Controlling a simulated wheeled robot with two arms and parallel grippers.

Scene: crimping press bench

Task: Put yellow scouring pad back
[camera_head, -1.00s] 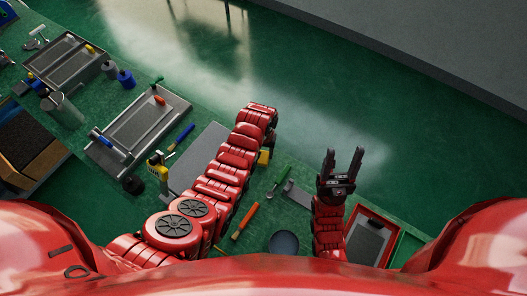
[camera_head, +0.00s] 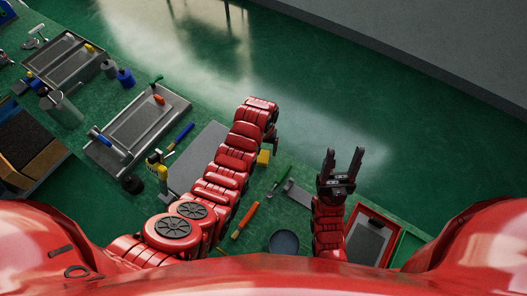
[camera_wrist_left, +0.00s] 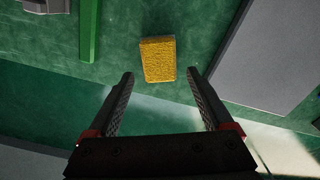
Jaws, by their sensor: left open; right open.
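The yellow scouring pad (camera_head: 263,157) lies on the green bench near its far edge, just right of my left arm in the head view. In the left wrist view the pad (camera_wrist_left: 158,59) lies flat ahead of my left gripper (camera_wrist_left: 163,75), roughly in line with the gap between the fingers. The fingers are open and empty, and the pad looks clear of both. In the head view my left gripper is mostly hidden behind its own wrist. My right gripper (camera_head: 343,156) is open and empty, pointing away over the bench's far edge.
A grey plate (camera_head: 203,150) lies left of my left arm. A green-handled tool (camera_head: 280,176), an orange-handled tool (camera_head: 245,220) and a dark round dish (camera_head: 284,242) lie between my arms. A red-rimmed tray (camera_head: 368,240) is at right. Grey trays (camera_head: 138,130) with tools stand at left.

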